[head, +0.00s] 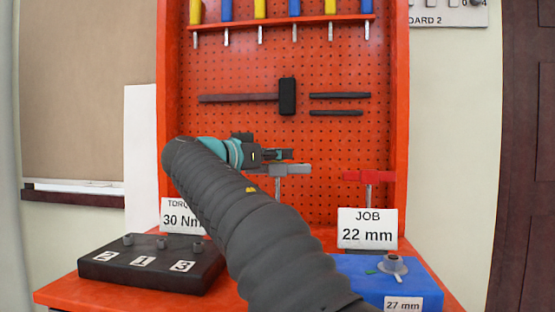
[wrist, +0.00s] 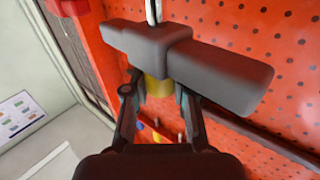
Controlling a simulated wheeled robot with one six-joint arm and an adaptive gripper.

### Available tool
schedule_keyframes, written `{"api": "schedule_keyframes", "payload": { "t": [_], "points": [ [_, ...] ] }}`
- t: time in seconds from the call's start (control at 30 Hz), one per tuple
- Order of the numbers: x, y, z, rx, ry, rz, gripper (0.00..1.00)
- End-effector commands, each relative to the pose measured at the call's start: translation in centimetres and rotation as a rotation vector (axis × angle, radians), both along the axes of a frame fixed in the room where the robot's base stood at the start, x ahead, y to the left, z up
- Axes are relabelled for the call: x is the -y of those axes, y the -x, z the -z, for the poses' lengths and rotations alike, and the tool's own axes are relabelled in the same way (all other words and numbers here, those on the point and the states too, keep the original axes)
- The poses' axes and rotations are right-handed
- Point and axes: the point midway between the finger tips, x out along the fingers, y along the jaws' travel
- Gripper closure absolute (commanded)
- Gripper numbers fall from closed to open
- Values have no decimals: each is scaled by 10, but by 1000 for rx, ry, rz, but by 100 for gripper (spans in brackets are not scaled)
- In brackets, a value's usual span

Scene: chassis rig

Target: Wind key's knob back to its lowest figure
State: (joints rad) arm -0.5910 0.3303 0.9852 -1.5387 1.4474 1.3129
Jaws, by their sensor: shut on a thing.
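The key is a grey T-handled tool (head: 292,170) with a metal shank, upright in front of the red pegboard in the head view. In the wrist view its dark grey crossbar (wrist: 225,77) spans the upper middle, with the shank running off the top edge. A brass-yellow knob (wrist: 158,86) sits on the crossbar's near side, between my fingertips. My gripper (wrist: 157,92) is shut on the knob. In the head view my gripper (head: 276,155) is at the top of the key, small and partly merged with it. No figures on the knob are readable.
A red T-handled tool (head: 367,177) stands to the right. Cards read "JOB 22 mm" (head: 367,229) and a partly hidden "30 Nm" (head: 181,219). A black block (head: 110,271) holds posts numbered 2, 1, 3. A blue block (head: 435,277) bears a socket. Tools hang on the pegboard (head: 235,68).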

Motion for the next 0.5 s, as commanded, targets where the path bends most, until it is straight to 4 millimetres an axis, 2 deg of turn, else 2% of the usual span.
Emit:
{"api": "schedule_keyframes", "payload": {
  "t": [0.07,0.5],
  "points": [
    [1,1,4,1,-1,-44,100],
    [2,1,0,0,-1,-341,100]
  ]
}}
